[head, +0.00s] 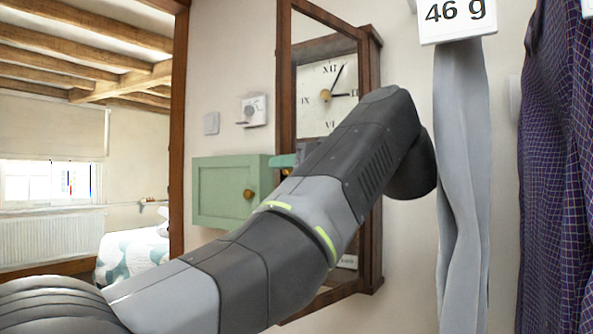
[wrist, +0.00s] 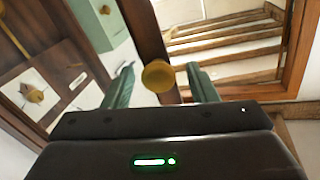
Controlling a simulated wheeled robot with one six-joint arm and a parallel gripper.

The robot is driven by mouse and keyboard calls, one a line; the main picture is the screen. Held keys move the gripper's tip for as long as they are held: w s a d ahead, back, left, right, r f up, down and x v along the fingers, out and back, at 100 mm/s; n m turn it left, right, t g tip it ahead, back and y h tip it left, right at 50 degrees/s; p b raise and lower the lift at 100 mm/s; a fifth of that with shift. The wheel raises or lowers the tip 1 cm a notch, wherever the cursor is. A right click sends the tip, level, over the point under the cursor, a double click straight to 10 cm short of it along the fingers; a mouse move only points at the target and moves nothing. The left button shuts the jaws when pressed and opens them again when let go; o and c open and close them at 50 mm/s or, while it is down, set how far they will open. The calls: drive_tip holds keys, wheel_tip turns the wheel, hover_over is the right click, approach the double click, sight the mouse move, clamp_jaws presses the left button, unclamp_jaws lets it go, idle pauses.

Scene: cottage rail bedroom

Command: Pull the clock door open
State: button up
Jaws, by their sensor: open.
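The wall clock (head: 327,95) has a pale face with dark hands in a brown wooden case. Its framed clock door (head: 284,60) stands swung out from the case, with a gap between them. In the wrist view the clock face (wrist: 32,92) lies to the left of the door's wooden stile (wrist: 143,25). A round brass knob (wrist: 158,76) on the stile sits between the teal fingertips of my gripper (wrist: 162,84). The fingers are apart, with space on both sides of the knob. In the head view my arm hides most of the gripper and the lower clock.
A green wall cabinet (head: 222,192) with a brass knob is just left of the clock. A thermostat (head: 253,110) and a switch (head: 211,123) are above it.

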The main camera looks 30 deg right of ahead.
sight(286, 117)
wheel_tip(286, 117, up, 9)
drive_tip(key=p, duration=0.3)
drive_tip(key=shift+r, duration=0.2)
